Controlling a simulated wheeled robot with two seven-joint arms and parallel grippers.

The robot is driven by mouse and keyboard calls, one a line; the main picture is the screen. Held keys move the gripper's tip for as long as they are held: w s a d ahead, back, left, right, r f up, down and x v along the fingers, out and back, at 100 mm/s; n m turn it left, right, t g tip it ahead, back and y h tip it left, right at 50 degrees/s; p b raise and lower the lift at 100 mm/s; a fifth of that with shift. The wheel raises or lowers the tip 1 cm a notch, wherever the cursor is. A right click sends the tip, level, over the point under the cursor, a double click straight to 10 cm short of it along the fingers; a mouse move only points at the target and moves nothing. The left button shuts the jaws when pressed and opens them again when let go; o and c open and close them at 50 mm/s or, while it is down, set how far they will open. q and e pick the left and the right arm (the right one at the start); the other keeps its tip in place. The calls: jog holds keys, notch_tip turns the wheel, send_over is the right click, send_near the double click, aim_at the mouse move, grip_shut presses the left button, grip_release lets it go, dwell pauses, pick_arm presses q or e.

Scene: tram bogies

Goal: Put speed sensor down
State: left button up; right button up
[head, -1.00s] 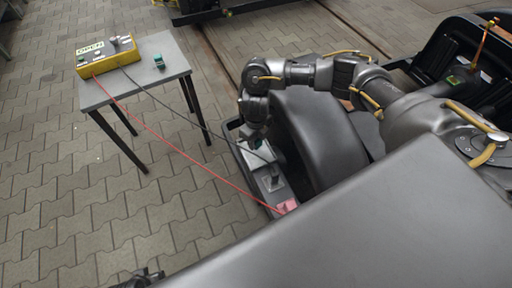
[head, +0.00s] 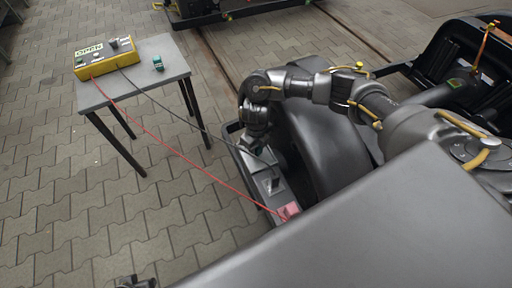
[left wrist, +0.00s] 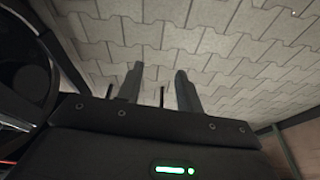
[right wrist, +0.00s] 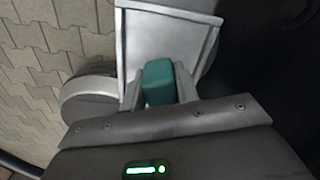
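The speed sensor, a teal-green block (right wrist: 158,82), sits between the fingers of my right gripper (right wrist: 158,92) in the right wrist view. The fingers appear to press on both its sides. Beyond it is a pale grey metal tray (right wrist: 165,40) with raised edges. In the head view my right gripper (head: 257,146) points down over this tray, beside the large dark wheel cover; the gripper hides much of the sensor. Whether the sensor touches the tray cannot be told. My left gripper (left wrist: 157,88) is open and empty above the paving in the left wrist view.
A grey table (head: 178,65) at the left bears a yellow box (head: 103,57) marked OPEN and a small green piece (head: 158,63). A red lead (head: 178,154) and a black lead (head: 190,120) stretch from the box to the bogie. A pink block (head: 289,211) lies at the red lead's end.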

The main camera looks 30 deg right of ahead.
jog(key=o, duration=0.4)
jog(key=shift+r, duration=0.2)
pick_arm(q)
notch_tip(320, 180, down, 10)
jog(key=p, duration=0.4)
jog(key=shift+s+g+p, duration=0.3)
jog(key=shift+s+p, duration=0.05)
jog(key=shift+s, duration=0.05)
pick_arm(e)
notch_tip(320, 180, up, 12)
